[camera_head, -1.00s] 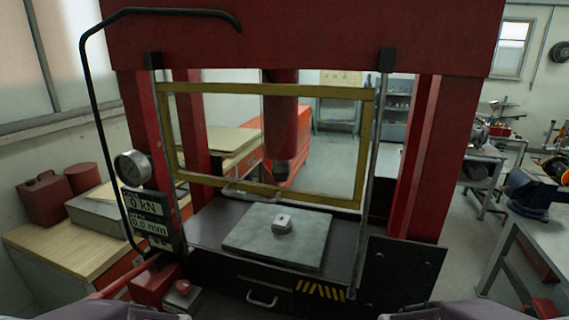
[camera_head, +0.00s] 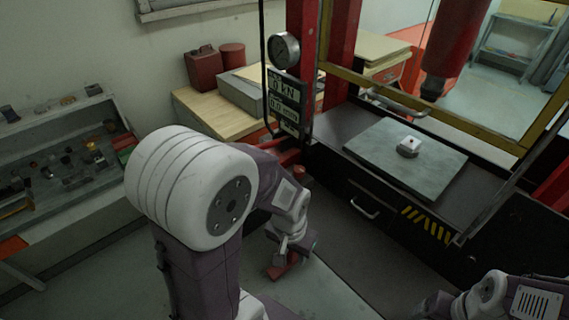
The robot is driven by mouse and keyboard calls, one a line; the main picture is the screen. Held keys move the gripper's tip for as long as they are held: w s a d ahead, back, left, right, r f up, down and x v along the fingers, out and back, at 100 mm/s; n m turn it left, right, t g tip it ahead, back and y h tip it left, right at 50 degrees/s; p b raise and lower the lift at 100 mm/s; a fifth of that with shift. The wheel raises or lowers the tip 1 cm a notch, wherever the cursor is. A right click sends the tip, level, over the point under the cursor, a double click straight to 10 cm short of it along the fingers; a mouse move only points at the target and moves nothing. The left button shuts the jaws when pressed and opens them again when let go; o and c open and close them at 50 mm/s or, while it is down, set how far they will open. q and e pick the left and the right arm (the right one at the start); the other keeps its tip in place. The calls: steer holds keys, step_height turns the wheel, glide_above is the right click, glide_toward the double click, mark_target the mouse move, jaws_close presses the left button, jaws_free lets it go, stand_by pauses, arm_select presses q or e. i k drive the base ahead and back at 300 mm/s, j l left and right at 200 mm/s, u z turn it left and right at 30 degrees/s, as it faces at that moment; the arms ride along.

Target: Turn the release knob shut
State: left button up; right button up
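The hydraulic press stands at the right. Its red pump unit (camera_head: 292,156) sits below the digital display, mostly hidden behind my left arm. A small reddish round part (camera_head: 302,173), possibly the release knob, shows just right of my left wrist; its details are too small to tell. My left gripper (camera_head: 288,254) points down in front of the press, below and apart from that part. A red piece shows at its lower end, and I cannot tell what it is or whether the fingers are open. My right arm shows at the lower right, its gripper out of view.
The pressure gauge (camera_head: 284,50) and display (camera_head: 286,97) are on the press's left side. A metal plate (camera_head: 410,160) with a small block (camera_head: 409,147) lies on the press bed. A wooden bench (camera_head: 213,117) and a parts bench (camera_head: 60,170) stand left. Floor (camera_head: 330,285) is clear in front.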

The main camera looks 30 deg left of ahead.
mark_target(299, 172)
steer(key=j+u, duration=0.15)
steer(key=u, duration=0.2)
steer(key=i+j+u, duration=0.1)
steer(key=u, duration=0.25)
steer(key=i+j+u, duration=0.15)
steer(key=u, duration=0.25)
